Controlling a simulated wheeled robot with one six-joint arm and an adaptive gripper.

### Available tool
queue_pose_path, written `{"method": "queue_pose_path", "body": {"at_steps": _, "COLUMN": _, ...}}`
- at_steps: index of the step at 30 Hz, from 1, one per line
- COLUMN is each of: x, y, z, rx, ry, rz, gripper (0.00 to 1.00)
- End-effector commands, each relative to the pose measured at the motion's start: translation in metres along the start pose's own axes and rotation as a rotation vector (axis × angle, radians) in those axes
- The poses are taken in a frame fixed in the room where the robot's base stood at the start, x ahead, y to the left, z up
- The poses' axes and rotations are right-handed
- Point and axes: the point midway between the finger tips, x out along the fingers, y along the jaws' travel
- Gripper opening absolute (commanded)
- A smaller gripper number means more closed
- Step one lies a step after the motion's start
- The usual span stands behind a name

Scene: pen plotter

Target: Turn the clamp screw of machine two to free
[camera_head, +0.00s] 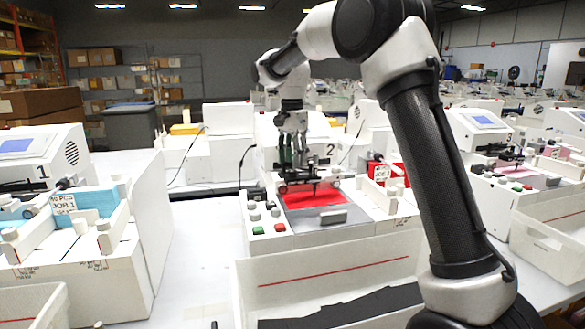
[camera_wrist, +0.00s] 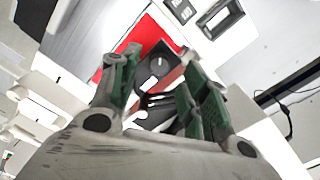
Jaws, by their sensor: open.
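Machine two (camera_head: 330,262) is a white plotter marked "2" in the middle of the head view, with a red bed (camera_head: 318,195) and a dark pen carriage (camera_head: 318,183) over it. My gripper (camera_head: 291,168) is open and points down over the carriage end at the back left of the bed. In the wrist view, a dark round knob (camera_wrist: 157,62) with a small light mark, probably the clamp screw, shows between the open fingers (camera_wrist: 159,52). I cannot tell whether either finger touches it. In the head view the fingers hide the knob.
Buttons, one green (camera_head: 257,230) and one red (camera_head: 280,227), sit at the bed's left front. A grey block (camera_head: 318,217) lies at the bed's front edge. Machine one (camera_head: 40,160) stands left, across a bare strip of table (camera_head: 195,240). Another machine (camera_head: 490,130) stands right.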

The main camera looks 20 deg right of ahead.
Motion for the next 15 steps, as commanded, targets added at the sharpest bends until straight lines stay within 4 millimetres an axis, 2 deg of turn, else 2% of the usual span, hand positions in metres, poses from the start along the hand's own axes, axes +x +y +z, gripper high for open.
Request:
{"method": "queue_pose_path", "body": {"at_steps": 3, "x": 0.018, "y": 0.001, "z": 0.000, "rx": 0.000, "ry": 0.000, "rz": 0.002, "gripper": 0.46}}
{"method": "queue_pose_path", "body": {"at_steps": 6, "x": 0.027, "y": 0.001, "z": 0.000, "rx": -0.001, "ry": 0.000, "rz": 0.001, "gripper": 0.46}}
{"method": "queue_pose_path", "body": {"at_steps": 15, "x": 0.032, "y": 0.000, "z": 0.000, "rx": -0.001, "ry": 0.000, "rz": -0.001, "gripper": 0.46}}
